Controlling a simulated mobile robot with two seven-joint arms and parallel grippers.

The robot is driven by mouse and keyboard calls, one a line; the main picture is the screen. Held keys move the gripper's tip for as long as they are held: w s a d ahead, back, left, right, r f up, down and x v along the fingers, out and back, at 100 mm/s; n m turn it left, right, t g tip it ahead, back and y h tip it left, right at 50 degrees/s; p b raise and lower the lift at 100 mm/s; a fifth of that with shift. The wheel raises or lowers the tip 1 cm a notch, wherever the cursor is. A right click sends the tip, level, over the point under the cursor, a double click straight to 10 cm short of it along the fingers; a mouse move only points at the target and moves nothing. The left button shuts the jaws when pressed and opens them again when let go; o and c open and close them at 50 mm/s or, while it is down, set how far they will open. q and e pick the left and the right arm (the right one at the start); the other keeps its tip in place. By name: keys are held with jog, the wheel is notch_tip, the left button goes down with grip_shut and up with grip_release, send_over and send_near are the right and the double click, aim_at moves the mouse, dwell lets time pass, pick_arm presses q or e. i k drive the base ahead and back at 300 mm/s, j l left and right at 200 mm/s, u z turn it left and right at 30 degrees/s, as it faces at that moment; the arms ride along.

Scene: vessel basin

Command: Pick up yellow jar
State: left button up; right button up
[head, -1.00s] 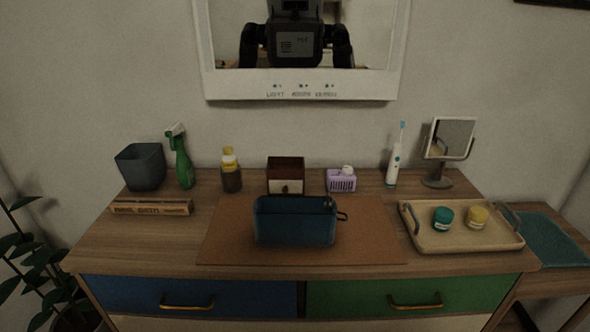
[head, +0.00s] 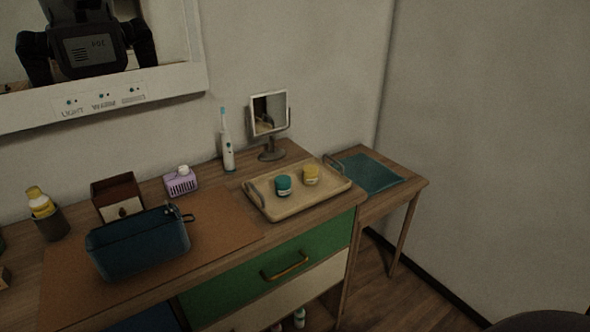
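The tray rests at the right end of the dresser top and has a grey handle at each end. Neither of my grippers is in the head view, and nothing touches the yellow jar.
A dark blue bag (head: 138,242) sits on the brown mat (head: 222,222). A round-based mirror (head: 270,112) and an electric toothbrush (head: 227,145) stand behind the tray. A lower side table with a teal cloth (head: 369,173) is to the right. The green drawer (head: 235,286) is shut.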

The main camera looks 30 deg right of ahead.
aim_at(310, 172)
jog(key=l+u, duration=0.1)
jog(key=u, duration=0.3)
jog(key=l+u, duration=0.15)
jog(key=u, duration=0.3)
jog(key=k+l+u, duration=0.4)
jog(key=l+u, duration=0.2)
jog(key=k+l+u, duration=0.1)
jog(key=k+l, duration=0.15)
jog(key=l, duration=0.15)
jog(key=k+l+u, duration=0.1)
jog(key=k+l, duration=0.2)
